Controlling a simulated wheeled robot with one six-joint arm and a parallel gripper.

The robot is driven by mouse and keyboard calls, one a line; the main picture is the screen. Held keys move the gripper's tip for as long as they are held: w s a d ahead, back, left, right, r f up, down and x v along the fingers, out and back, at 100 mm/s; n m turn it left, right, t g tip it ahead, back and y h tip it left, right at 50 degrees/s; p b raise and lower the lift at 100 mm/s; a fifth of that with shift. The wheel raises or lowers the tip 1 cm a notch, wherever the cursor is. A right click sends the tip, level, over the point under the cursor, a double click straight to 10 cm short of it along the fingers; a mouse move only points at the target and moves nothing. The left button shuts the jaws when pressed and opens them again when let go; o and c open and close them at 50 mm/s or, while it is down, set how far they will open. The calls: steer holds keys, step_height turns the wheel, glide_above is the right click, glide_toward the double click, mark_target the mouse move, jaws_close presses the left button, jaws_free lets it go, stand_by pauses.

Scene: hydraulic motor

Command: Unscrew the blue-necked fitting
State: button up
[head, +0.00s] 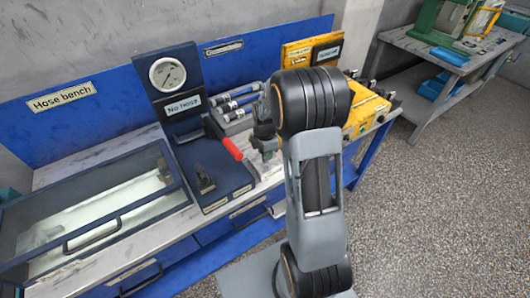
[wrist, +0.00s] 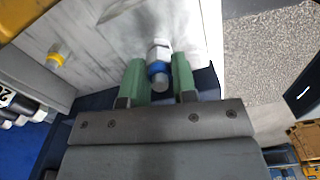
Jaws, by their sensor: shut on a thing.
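The blue-necked fitting (wrist: 158,70) shows in the wrist view as a metal hex piece with a blue ring and a rounded metal end. It sits between the two green fingers of my gripper (wrist: 159,84), which is shut on it. The fitting's far end meets a pale, marbled surface. A second fitting with a yellow neck (wrist: 55,58) stands on that surface to the left, apart from my gripper. In the head view my dark arm covers most of the work spot, and I cannot make out the blue-necked fitting there.
On the bench stand a pressure gauge panel (head: 168,75), a red-handled tool (head: 233,148), a rack of hoses (head: 236,104) and a yellow unit (head: 362,112). A glass-lidded case (head: 90,215) lies left. A side table (head: 450,62) stands back right. Speckled floor (head: 450,200) is open at right.

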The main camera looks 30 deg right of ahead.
steer(key=shift+n, duration=0.7)
steer(key=n, duration=0.5)
steer(key=shift+n, duration=0.4)
steer(key=n, duration=0.5)
steer(key=shift+r+n, duration=0.1)
steer(key=shift+n, duration=0.3)
